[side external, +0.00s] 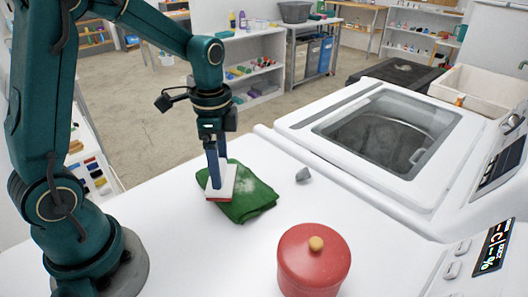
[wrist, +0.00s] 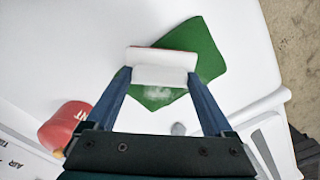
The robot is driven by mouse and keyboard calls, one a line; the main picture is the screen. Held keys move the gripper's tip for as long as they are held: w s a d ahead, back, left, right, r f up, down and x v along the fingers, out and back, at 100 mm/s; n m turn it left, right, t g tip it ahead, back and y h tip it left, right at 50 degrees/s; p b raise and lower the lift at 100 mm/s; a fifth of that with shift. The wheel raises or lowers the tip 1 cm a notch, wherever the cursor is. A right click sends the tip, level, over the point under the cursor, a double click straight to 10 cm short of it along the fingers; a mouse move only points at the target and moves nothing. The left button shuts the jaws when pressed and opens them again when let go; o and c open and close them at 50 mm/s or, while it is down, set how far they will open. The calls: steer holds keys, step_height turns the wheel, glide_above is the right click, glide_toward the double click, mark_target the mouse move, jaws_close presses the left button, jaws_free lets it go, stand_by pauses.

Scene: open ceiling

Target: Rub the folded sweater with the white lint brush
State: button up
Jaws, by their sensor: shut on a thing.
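The folded sweater (side external: 252,198) is green and lies flat on the white surface, with a pale fuzzy patch on its top. It also shows in the wrist view (wrist: 203,45). The white lint brush (side external: 222,184), with a red lower edge, is in my gripper (side external: 216,178), which points down over the sweater's left part. In the wrist view the brush (wrist: 162,66) spans between the two blue fingers of my gripper (wrist: 162,76). The brush overlaps the sweater in both views. I cannot tell if it presses on the cloth. The pale patch (wrist: 158,92) lies beside the brush.
A red lidded pot (side external: 314,262) with a yellowish knob stands at the front. A small grey object (side external: 303,175) lies right of the sweater. A white washing machine (side external: 300,120) with a glass lid stands at the right. The white surface (side external: 165,235) left of the pot is clear.

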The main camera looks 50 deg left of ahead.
steer(key=shift+w+a, duration=0.2)
steer(key=shift+a, duration=0.65)
steer(key=shift+w+d, duration=0.15)
steer(key=shift+w, duration=1.6)
steer(key=shift+w+d, duration=0.15)
steer(key=shift+w, duration=1.55)
steer(key=shift+w+r, duration=0.1)
steer(key=shift+w, duration=0.2)
step_height(320, 180, up, 8)
